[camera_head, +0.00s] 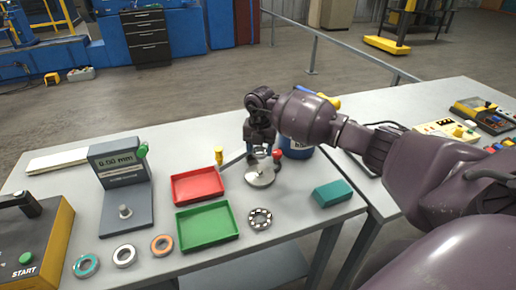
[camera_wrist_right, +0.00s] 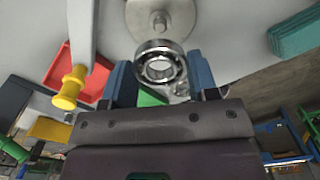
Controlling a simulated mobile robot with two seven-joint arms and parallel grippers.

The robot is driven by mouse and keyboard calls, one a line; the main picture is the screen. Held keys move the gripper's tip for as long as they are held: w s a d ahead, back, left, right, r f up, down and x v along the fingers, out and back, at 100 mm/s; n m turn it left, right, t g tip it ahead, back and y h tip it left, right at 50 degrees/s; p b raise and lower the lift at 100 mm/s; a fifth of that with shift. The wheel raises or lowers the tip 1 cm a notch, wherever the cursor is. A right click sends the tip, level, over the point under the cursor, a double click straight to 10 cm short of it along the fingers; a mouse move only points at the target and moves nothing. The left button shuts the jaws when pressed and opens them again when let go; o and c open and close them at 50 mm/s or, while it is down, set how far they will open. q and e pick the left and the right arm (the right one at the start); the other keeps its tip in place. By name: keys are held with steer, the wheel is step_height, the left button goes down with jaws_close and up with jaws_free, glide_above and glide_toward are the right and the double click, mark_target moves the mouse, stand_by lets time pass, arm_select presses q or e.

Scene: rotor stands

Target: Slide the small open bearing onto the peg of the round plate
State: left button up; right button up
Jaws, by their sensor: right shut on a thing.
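My right gripper (camera_head: 262,151) is above the round metal plate (camera_head: 260,177) on the table. In the right wrist view its two blue fingers are shut on a small open bearing (camera_wrist_right: 160,48), a shiny ring with balls showing. The round plate (camera_wrist_right: 182,12) also shows at the top of that view, with its short peg (camera_wrist_right: 160,20) near the middle. The bearing appears apart from the peg, nearer the camera. In the head view the held bearing is hard to make out behind the gripper. My left gripper is out of view.
A red tray (camera_head: 197,201) and a green tray (camera_head: 236,234) lie left of the plate. A larger bearing (camera_head: 260,211) lies in front. A yellow knob (camera_head: 219,155), red knob (camera_head: 277,153) and blue can (camera_head: 297,150) stand close. A teal block (camera_head: 333,193) is right.

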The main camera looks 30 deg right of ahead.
steer(key=shift+f+b, duration=0.45)
steer(key=shift+f, duration=0.3)
steer(key=shift+f+b, duration=1.25)
steer(key=shift+f, duration=0.6)
steer(key=shift+r, duration=0.2)
steer(key=shift+f+b, duration=0.55)
steer(key=shift+f, duration=1.15)
steer(key=o, duration=1.3)
steer(key=shift+c, duration=0.2)
steer(key=shift+r, duration=0.15)
